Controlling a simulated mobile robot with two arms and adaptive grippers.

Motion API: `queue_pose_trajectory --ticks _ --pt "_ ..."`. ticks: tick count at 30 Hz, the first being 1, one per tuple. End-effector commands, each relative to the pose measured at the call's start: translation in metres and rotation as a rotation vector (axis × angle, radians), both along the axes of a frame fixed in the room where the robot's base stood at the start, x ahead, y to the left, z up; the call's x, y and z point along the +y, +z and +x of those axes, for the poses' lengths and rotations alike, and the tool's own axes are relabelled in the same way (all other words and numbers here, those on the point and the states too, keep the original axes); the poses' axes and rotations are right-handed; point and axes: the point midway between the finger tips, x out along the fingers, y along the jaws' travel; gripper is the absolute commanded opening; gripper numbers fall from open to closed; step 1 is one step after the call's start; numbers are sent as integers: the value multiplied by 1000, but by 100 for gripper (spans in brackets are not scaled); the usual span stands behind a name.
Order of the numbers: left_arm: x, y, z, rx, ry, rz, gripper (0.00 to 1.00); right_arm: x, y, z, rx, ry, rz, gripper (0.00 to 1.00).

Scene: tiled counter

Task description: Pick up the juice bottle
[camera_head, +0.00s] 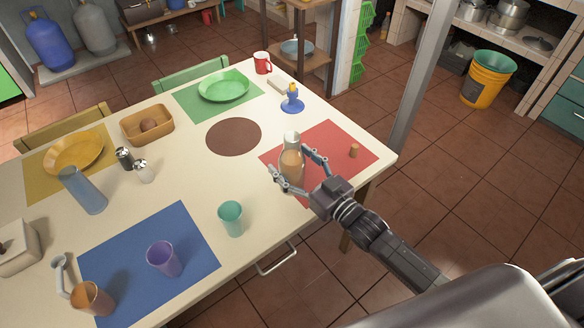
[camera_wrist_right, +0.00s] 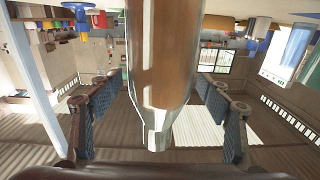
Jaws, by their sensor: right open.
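The juice bottle (camera_head: 291,163) is clear glass with orange-brown content and stands upright on the table at the left part of the red mat. My right gripper (camera_head: 289,165) is open, with one finger on each side of the bottle. In the right wrist view the bottle (camera_wrist_right: 160,60) appears upside down between the two open fingers (camera_wrist_right: 160,112), with a visible space on both sides. My left gripper is not in view.
A small brown cork-like piece (camera_head: 354,150) stands on the red mat (camera_head: 330,136). A teal cup (camera_head: 231,218) stands in front-left of the bottle, and a blue bottle-like item (camera_head: 292,99) behind it. The brown round mat (camera_head: 233,137) is bare.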

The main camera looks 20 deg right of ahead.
Motion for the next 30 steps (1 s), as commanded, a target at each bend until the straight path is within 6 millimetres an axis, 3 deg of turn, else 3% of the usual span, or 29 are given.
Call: queue_pose_trajectory --ticks 2,21,30 --pt "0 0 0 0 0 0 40 0 0 0 0 0 0 70" --pt "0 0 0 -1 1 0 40 0 0 0 -1 0 -1 1" --pt "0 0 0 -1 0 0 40 0 6 0 -9 1 1 1"
